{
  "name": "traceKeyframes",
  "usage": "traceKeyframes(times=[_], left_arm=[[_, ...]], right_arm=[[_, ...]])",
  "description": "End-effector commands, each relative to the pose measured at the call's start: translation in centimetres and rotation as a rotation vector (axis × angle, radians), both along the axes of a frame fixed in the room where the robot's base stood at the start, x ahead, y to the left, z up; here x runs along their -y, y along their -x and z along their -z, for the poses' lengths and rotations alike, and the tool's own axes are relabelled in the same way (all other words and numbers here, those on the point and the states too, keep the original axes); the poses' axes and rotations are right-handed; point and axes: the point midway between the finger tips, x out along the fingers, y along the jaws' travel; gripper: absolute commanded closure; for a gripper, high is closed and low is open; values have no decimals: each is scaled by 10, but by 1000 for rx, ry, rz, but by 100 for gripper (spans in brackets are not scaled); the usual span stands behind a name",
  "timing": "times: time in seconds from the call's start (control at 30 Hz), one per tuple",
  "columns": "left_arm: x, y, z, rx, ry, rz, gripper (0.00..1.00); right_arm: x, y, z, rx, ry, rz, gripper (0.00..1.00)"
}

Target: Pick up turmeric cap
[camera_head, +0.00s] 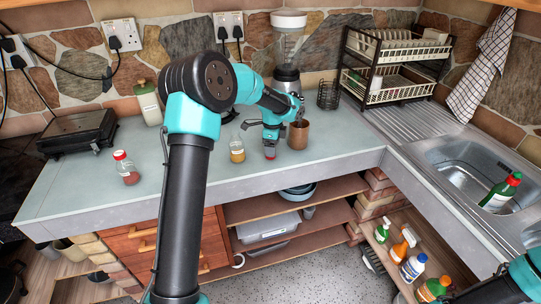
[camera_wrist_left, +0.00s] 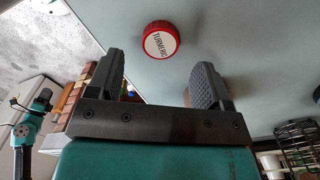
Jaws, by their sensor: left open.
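The turmeric cap (camera_wrist_left: 160,39) is a red round cap with a white label reading TURMERIC. In the left wrist view it lies label up on the pale counter, ahead of the fingertips and between their lines, apart from both. In the head view its red shows on the counter (camera_head: 270,157), just below my left gripper (camera_head: 270,147), which partly covers it. My left gripper is open and empty, with its two dark fingers spread in the wrist view (camera_wrist_left: 160,85).
A jar of yellow powder (camera_head: 237,150) stands left of the gripper, and a red-capped jar (camera_head: 127,169) farther left. A brown cup (camera_head: 298,135) is close on the right. A blender (camera_head: 287,80) and wire holder (camera_head: 328,95) stand behind.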

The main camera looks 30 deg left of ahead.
Motion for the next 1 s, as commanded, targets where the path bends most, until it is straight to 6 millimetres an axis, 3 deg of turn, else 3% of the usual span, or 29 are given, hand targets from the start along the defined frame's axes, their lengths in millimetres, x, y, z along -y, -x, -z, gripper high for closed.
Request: traceKeyframes(times=[0.23,0.77,1.0], left_arm=[[1,1,30,-1,0,2,27],[1,1,32,1,1,1,27],[1,1,32,1,1,1,50]], right_arm=[[0,0,0,0,0,0,57],[0,0,0,0,0,0,57],[0,0,0,0,0,0,57]])
